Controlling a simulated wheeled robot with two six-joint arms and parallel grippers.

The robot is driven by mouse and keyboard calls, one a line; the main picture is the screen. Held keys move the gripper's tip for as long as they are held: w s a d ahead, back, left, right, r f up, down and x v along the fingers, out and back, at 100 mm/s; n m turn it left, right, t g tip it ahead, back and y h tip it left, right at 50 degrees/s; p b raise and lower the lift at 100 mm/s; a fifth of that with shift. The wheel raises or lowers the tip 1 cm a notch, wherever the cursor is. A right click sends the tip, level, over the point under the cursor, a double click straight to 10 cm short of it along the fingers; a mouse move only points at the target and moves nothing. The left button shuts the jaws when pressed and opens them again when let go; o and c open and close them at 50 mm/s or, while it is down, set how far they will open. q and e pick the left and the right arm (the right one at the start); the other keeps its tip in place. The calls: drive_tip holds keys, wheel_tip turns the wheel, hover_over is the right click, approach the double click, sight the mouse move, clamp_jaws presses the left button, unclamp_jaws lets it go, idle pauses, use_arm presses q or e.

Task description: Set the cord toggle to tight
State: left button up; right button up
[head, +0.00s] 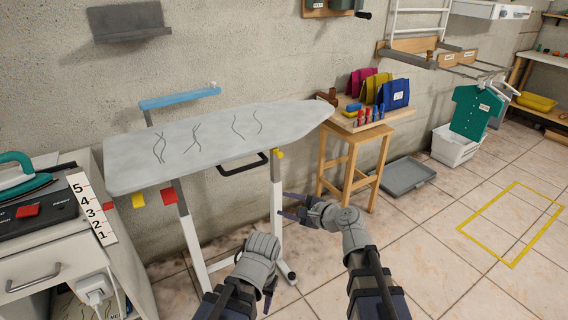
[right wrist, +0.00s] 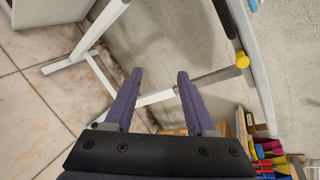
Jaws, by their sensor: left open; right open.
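An ironing board (head: 215,135) with a grey cover and dark wavy lines stands by the wall. A small yellow knob (head: 278,153) sits under its right part; it also shows in the right wrist view (right wrist: 242,60). I cannot tell which part is the cord toggle. My right gripper (head: 288,205) is open and empty beside the board's right leg, below the knob. In the right wrist view its fingers (right wrist: 159,78) are apart. My left gripper (head: 268,288) is open, low in front of the board.
A wooden stool (head: 352,150) with coloured pouches stands at the board's tip. A white cabinet (head: 50,260) with a teal iron (head: 20,180) is at the left. A grey tray (head: 405,175) lies on the tiles.

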sight(281, 156)
drive_tip(key=w+d+r+m+t, duration=0.3)
drive_tip(key=w+r+m+t, duration=0.4)
drive_tip(key=m, duration=0.6)
drive_tip(key=shift+g+h, duration=0.3)
drive_tip(key=shift+g, duration=0.4)
drive_tip(key=shift+a+r+x, duration=0.15)
drive_tip(key=shift+x, duration=1.5)
drive_tip(key=shift+a+r+x, duration=0.1)
drive_tip(key=shift+r+x, duration=0.1)
drive_tip(key=shift+x, duration=1.45)
drive_tip(key=shift+s, duration=0.15)
drive_tip(key=shift+c, duration=0.4)
clamp_jaws()
